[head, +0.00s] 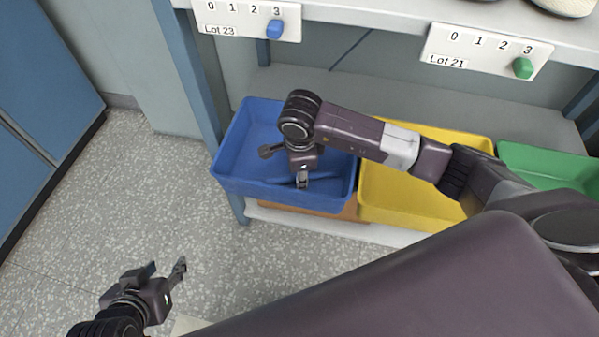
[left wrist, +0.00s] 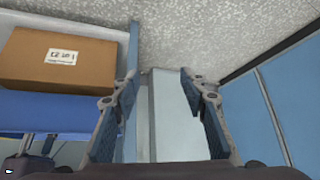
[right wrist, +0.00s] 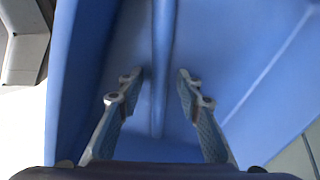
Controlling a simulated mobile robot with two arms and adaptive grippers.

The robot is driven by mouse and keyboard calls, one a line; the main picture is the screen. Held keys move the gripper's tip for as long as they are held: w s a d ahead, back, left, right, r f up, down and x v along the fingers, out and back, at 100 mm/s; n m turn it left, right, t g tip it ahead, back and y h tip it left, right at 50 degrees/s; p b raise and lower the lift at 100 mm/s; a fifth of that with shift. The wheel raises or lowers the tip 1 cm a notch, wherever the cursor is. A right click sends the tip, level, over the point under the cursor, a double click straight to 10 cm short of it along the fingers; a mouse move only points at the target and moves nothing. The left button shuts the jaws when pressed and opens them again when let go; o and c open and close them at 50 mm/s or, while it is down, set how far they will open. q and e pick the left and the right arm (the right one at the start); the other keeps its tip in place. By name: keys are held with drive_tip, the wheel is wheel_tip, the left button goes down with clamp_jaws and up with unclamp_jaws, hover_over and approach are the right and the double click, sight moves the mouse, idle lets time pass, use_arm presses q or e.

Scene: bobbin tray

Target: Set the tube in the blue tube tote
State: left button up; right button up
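The blue tube tote (head: 232,150) stands on the low shelf at the left end of the row of totes. A blue tube (right wrist: 160,60) appears to lie on its floor, close in colour to the tote; a thin part of it shows in the head view (head: 282,184). My right gripper (head: 302,182) reaches down into the tote. In the right wrist view its fingers (right wrist: 159,78) are apart, one on each side of the tube, with gaps visible. My left gripper (head: 165,272) is open and empty over the floor, left of and in front of the tote.
A yellow tote (head: 400,205) and a green tote (head: 550,165) stand to the right. A cardboard box (left wrist: 62,62) is below the blue tote. Label plates for Lot 23 (head: 245,20) and Lot 21 (head: 485,52) hang on the upper shelf edge. The speckled floor at left is clear.

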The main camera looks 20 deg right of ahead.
drive_tip(key=r, duration=0.1)
drive_tip(key=r+p, duration=0.1)
drive_tip(key=r, duration=0.3)
drive_tip(key=shift+s+a, duration=0.1)
drive_tip(key=shift+s, duration=0.2)
use_arm(q)
drive_tip(key=s+a+g+p, duration=0.1)
drive_tip(key=s+g, duration=0.1)
drive_tip(key=s, duration=0.2)
drive_tip(key=s+a+f+g+y+p, duration=0.1)
drive_tip(key=s+g, duration=0.1)
drive_tip(key=s, duration=0.2)
drive_tip(key=shift+s+a+f, duration=0.3)
drive_tip(key=shift+s+a, duration=0.05)
use_arm(e)
wheel_tip(320, 180, up, 7)
drive_tip(key=s, duration=0.1)
drive_tip(key=shift+a, duration=0.2)
drive_tip(key=shift+s+a, duration=0.1)
drive_tip(key=shift+s, duration=0.05)
